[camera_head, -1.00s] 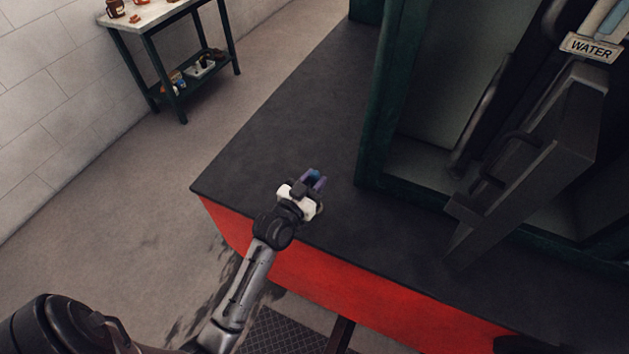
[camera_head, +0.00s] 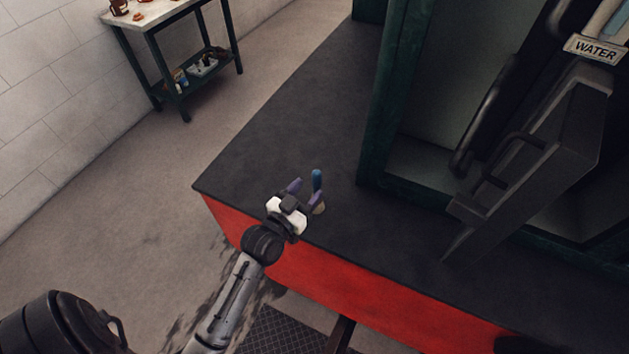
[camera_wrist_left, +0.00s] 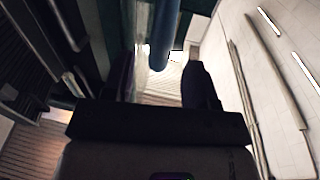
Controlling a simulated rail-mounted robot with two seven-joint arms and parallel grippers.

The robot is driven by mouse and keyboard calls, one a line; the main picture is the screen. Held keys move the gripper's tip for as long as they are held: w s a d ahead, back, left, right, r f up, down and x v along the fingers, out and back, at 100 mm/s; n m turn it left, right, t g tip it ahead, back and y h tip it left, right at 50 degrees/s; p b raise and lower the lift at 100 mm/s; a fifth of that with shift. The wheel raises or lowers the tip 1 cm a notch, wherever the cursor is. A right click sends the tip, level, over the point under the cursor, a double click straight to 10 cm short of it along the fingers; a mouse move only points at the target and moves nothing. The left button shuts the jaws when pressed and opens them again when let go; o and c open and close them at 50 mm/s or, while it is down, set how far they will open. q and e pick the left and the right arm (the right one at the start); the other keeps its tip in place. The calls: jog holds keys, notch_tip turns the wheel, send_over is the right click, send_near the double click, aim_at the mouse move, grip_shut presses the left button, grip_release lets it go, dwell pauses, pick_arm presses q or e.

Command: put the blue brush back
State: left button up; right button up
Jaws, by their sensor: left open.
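The blue brush (camera_head: 317,178) stands upright on the black deck (camera_head: 265,160) near its red front edge. Its blue handle points up, and a pale part shows low down beside my finger. My left gripper (camera_head: 308,188) is open with its two purple fingers spread. The handle is by the right finger in the head view, which hides part of the brush. In the left wrist view the blue handle (camera_wrist_left: 163,38) shows beyond the gap between the dark fingers, closer to the left one. I see no contact with it. My right gripper is not in view.
A green-framed opening (camera_head: 375,130) and a dark metal box (camera_head: 570,150) under a WATER sign (camera_head: 595,49) stand at the right. A bench (camera_head: 155,14) with a lower shelf (camera_head: 185,88) holding small items stands at the back left. The deck's left part is clear.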

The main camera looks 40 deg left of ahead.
pick_arm(q)
jog(key=s+d+f+m+g, duration=0.1)
jog(key=s+d+f+g, duration=0.2)
jog(key=s, duration=0.5)
jog(key=s+d+f+m+g+h, duration=0.1)
jog(key=s+d+f+g, duration=0.2)
jog(key=s+f+g, duration=0.2)
jog(key=s+d+f+m+g+h, duration=0.1)
jog(key=s+d+f+g, duration=0.2)
jog(key=s, duration=0.9)
jog(key=f+g, duration=0.1)
jog(key=g, duration=0.2)
jog(key=shift+d+f, duration=0.2)
jog(key=shift+d, duration=0.15)
